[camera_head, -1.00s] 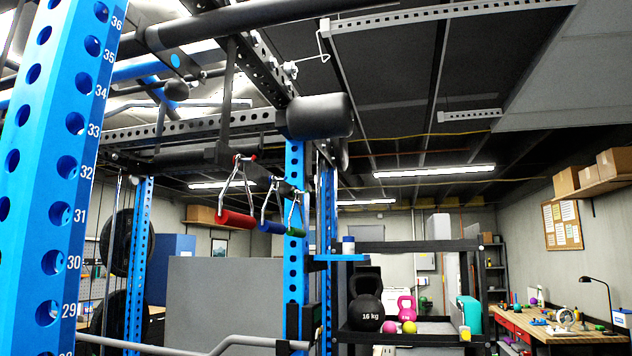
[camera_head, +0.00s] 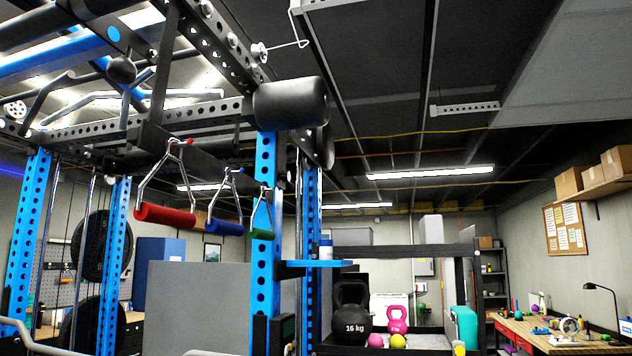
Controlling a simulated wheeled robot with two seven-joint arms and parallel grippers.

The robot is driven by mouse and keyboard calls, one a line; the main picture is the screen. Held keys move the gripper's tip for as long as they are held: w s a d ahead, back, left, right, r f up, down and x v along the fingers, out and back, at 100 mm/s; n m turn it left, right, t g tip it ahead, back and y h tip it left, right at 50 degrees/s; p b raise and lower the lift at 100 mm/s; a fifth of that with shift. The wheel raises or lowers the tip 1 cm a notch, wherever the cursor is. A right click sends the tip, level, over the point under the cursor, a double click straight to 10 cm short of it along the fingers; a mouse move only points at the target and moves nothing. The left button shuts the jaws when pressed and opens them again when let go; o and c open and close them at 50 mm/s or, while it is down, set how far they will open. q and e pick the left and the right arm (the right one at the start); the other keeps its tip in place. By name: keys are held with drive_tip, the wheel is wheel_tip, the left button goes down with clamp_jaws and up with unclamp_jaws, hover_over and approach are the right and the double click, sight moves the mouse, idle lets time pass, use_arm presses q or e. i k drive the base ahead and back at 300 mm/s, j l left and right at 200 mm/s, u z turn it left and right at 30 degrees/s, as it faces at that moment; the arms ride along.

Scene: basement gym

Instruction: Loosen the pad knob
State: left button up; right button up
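A black cylindrical roller pad (camera_head: 291,103) sits high on the rack, at the top of a blue perforated upright (camera_head: 264,190). A dark round ball-shaped knob (camera_head: 122,69) shows at the upper left, among the rack's bars. A small pale round fitting (camera_head: 259,50) with a bent wire is on the black perforated beam above the pad. I cannot tell which of these, if any, is the pad knob. Neither of my grippers is in view.
Red (camera_head: 165,215), blue (camera_head: 225,227) and green (camera_head: 262,234) handles hang from the rack. A small blue shelf (camera_head: 313,264) holds a bottle (camera_head: 325,249). Kettlebells, including a black one (camera_head: 352,315), stand on a rack beyond. A workbench (camera_head: 560,336) is at the right.

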sight(286, 175)
drive_tip(key=i+l+z, duration=0.1)
drive_tip(key=i+l, duration=0.35)
drive_tip(key=i+l+z, duration=0.1)
drive_tip(key=i+l, duration=0.3)
drive_tip(key=i, duration=0.3)
drive_tip(key=i+l, duration=0.4)
drive_tip(key=i, duration=0.2)
drive_tip(key=k+z, duration=0.05)
